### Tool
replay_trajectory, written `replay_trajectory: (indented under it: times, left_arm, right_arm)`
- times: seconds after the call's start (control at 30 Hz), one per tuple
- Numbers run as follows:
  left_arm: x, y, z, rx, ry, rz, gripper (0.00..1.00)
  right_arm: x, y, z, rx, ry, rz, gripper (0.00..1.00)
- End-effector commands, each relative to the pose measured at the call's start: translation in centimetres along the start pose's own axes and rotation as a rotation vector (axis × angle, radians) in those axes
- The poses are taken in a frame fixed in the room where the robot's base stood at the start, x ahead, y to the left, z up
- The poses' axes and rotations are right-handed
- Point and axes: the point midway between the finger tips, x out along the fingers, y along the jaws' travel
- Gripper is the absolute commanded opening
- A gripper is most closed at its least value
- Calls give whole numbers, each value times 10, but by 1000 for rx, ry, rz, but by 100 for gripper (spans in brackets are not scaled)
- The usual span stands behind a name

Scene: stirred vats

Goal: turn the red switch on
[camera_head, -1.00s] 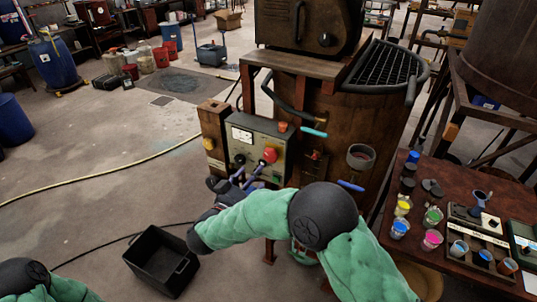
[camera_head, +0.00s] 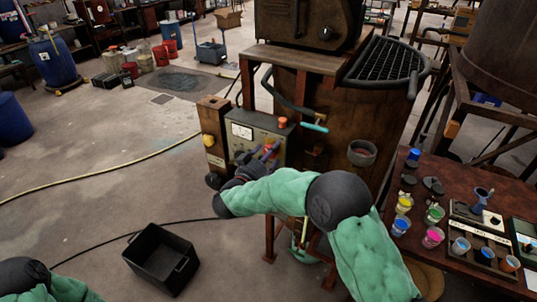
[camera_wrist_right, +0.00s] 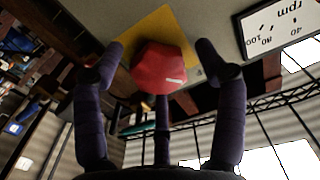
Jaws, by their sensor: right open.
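The red switch (camera_wrist_right: 160,68) is a faceted red knob on a yellow square plate (camera_wrist_right: 155,28), large in the right wrist view. In the head view only a small bit of the red switch (camera_head: 268,147) shows behind my fingers, on the grey-green control panel (camera_head: 251,121). My right gripper (camera_head: 262,154) is at the panel front. In the wrist view its dark fingers are spread open around the knob, one on each side and one below; I cannot tell whether they touch it. My left arm shows at the bottom left corner, its gripper out of view.
A gauge (camera_head: 242,132) and an orange button (camera_head: 282,122) are on the panel. A wooden post with a yellow part (camera_head: 208,140) stands to its left. A teal-ended handle (camera_head: 314,128) juts out at right. A black bin (camera_head: 160,260) and a cable lie on the floor.

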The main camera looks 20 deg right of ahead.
Motion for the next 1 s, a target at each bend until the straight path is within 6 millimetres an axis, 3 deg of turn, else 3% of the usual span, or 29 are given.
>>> replay_trajectory:
  times: [0.07,0.2,0.27,0.67,1.0]
  left_arm:
    - [0,0,0,0,0,0,40]
    - [0,0,0,0,0,0,40]
    - [0,0,0,0,0,0,40]
    - [4,-1,0,0,0,0,40]
    - [21,-8,-1,0,0,0,40]
  right_arm:
    - [0,0,0,0,0,0,69]
    - [0,0,0,0,0,0,30]
    - [0,0,0,0,0,0,16]
    - [0,0,0,52,2,0,16]
    - [0,0,0,294,4,1,16]
